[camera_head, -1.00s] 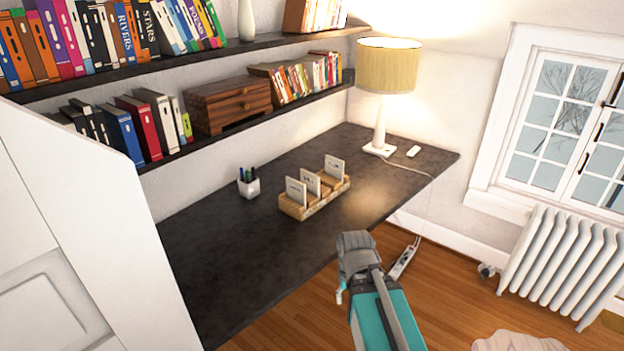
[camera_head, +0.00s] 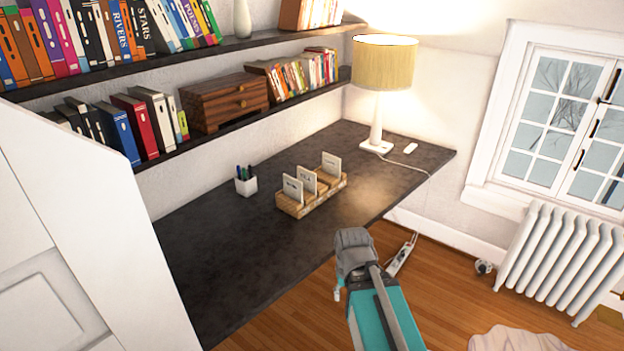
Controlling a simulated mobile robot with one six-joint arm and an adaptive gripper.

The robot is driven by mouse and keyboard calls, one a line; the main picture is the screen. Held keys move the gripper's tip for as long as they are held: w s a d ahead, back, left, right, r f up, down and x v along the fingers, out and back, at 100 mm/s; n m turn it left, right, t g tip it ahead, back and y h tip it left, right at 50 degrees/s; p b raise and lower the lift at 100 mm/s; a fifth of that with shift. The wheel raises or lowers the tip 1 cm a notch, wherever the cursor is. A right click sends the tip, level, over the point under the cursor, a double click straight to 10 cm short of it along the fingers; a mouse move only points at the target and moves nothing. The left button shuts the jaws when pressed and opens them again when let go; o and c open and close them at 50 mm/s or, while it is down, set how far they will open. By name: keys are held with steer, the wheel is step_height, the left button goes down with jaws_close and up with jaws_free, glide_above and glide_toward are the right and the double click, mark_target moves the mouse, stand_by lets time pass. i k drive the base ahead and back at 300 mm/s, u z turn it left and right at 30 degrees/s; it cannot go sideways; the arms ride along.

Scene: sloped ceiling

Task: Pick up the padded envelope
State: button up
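I see no padded envelope on the dark desk (camera_head: 230,270), on the shelves or on the visible floor. My teal and grey arm rises from the bottom of the view, in front of the desk's near edge. A small pale piece at the arm's left side may be part of my gripper (camera_head: 338,293). The rest of the gripper is hidden behind the arm, so its fingers and anything in them do not show.
On the desk are a pen cup (camera_head: 246,181), a wooden holder with upright cards (camera_head: 311,196), a lamp (camera_head: 384,65) and a small white object (camera_head: 410,148). A power strip (camera_head: 401,256) lies on the floor. A radiator (camera_head: 556,262) stands right. The desk's front left is bare.

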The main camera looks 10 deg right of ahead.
mark_target(292, 187)
steer(key=z, duration=0.25)
steer(key=i, duration=1.35)
steer(key=u, duration=0.55)
